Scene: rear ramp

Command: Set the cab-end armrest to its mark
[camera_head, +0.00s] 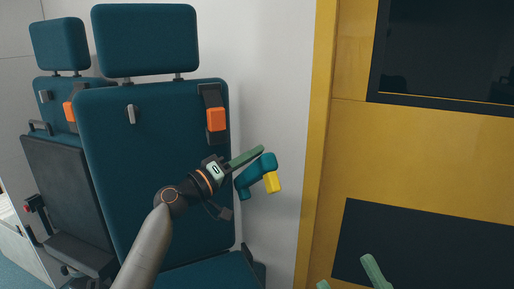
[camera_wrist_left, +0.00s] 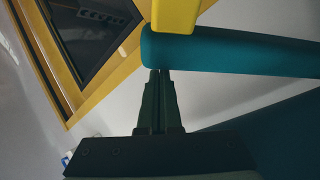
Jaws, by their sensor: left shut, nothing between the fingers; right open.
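A teal armrest (camera_head: 246,183) with a yellow end piece (camera_head: 272,183) stands out at the right side of the nearer teal seat (camera_head: 155,150). My left gripper (camera_head: 261,150) is shut and empty, its green fingers at the upper side of the armrest. In the left wrist view the shut fingertips (camera_wrist_left: 160,72) meet the edge of the teal armrest (camera_wrist_left: 240,52), below the yellow piece (camera_wrist_left: 176,14); I cannot tell whether they touch. My right gripper (camera_head: 346,277) is open at the bottom edge, only its fingertips showing. I cannot make out a mark for the armrest.
A second teal seat (camera_head: 60,45) and a folded dark seat part (camera_head: 65,180) stand at the left. Orange buckles (camera_head: 216,119) hang on the seat backs. A white wall (camera_head: 270,80) and a yellow door frame (camera_head: 317,130) with dark panels (camera_head: 430,240) lie to the right.

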